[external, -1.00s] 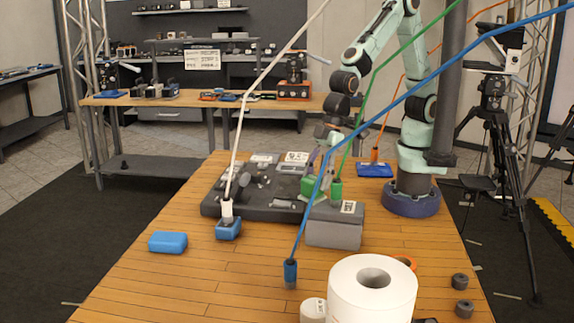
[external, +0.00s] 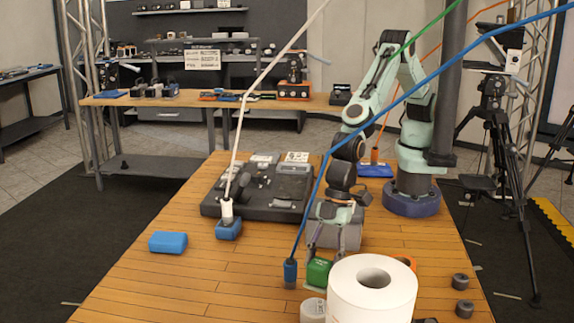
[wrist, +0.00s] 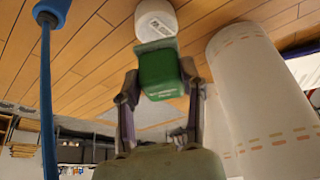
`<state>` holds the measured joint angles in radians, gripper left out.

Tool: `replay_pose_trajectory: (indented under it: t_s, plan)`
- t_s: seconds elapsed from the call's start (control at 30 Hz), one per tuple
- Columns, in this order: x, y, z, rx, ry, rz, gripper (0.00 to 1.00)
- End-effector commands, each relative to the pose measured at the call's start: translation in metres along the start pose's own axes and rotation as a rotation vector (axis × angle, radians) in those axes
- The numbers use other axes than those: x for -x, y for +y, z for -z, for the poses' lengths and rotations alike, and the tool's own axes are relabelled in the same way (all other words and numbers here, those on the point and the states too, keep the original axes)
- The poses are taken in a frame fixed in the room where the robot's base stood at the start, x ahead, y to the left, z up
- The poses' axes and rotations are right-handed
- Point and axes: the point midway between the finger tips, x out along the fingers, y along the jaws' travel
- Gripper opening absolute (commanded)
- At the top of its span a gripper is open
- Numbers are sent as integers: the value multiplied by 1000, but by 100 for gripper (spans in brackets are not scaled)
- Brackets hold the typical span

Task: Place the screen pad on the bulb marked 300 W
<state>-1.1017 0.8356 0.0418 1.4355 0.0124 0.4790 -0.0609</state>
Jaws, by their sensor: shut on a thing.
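A green block with small white writing, which I take to be the screen pad (external: 318,270), is between my fingers. It also shows in the wrist view (wrist: 162,75), with a paler green edge. My gripper (external: 333,246) is shut on it, low over the near part of the table. A short white round object, likely the bulb (external: 312,309), stands just in front of the pad, left of a large paper roll. It also shows in the wrist view (wrist: 155,20), just beyond the pad. I cannot read a 300 W mark on it.
The large white paper roll (external: 372,295) stands close on the right. A blue cable with its plug (external: 290,273) stands close on the left. The left front table is mostly clear.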

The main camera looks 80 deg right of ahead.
Motion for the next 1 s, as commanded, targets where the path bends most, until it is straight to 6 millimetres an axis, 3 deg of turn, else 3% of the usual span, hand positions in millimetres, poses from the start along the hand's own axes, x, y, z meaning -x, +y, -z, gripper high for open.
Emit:
replay_pose_trajectory:
  t_s: [0.2,0.37,0.73,0.77,0.83,1.0]
  plan:
    - [-18,0,3,1,-1,1,5]
    - [-40,0,-7,1,-2,1,5]
    - [-45,0,-8,0,1,1,5]
    - [-45,0,-8,0,1,1,43]
    - [-45,0,-8,0,1,1,65]
    - [-45,0,-8,0,1,1,66]
